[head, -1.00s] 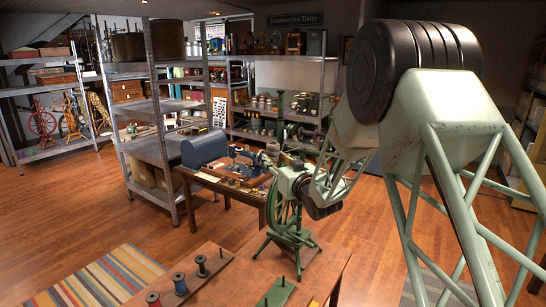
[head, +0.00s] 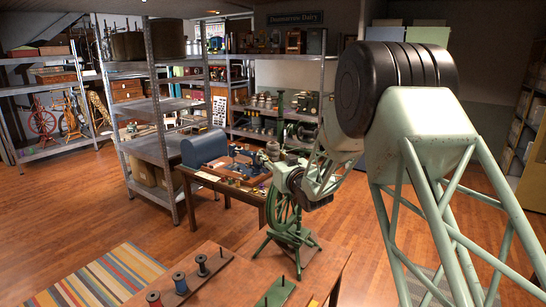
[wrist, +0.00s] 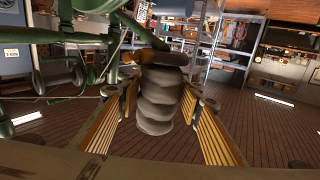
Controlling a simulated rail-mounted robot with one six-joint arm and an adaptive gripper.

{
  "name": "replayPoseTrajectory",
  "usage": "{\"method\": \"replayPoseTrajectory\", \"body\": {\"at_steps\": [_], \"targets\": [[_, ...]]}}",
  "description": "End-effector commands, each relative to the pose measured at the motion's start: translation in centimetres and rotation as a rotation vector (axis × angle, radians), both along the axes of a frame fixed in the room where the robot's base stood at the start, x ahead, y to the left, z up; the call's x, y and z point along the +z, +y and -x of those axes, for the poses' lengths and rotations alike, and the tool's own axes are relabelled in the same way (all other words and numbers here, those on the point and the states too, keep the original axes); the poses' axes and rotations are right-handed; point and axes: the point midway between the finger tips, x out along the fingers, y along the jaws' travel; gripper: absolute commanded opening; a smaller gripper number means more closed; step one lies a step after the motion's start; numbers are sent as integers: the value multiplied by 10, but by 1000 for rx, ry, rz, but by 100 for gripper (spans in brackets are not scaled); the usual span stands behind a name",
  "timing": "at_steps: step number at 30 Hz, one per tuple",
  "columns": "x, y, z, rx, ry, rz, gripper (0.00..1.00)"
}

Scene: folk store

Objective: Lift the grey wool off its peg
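In the wrist view a grey, ribbed bundle (wrist: 158,108), which looks like the grey wool, hangs in the middle below a brown rounded piece. My gripper (wrist: 160,100) has its two yellow-padded fingers spread on either side of the bundle. The pads look close to its sides but apart from it. The peg cannot be made out.
A wooden table (head: 235,258) carries a board with dark blue spools (head: 180,282) and a red spool (head: 154,299). A small green board (head: 276,292) with a peg is beside it. Behind stands a bench with a blue box (head: 204,148). Green metalwork (wrist: 80,55) is close on the wrist view's left.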

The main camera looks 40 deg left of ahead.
Motion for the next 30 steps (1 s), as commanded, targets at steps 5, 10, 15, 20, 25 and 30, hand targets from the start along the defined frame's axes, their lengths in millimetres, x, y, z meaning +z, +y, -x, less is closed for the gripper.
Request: {"method": "replayPoseTrajectory", "body": {"at_steps": [5, 10, 15, 20, 25, 30], "targets": [[2, 16, -8, 1, 0, -1, 33], [1, 29, -15, 0, 0, 0, 33], [1, 35, -18, 0, 0, 0, 33], [1, 36, -19, 0, 0, 0, 33], [1, 36, -19, 0, 0, 0, 33], [1, 35, -19, 0, 0, 0, 33]]}}
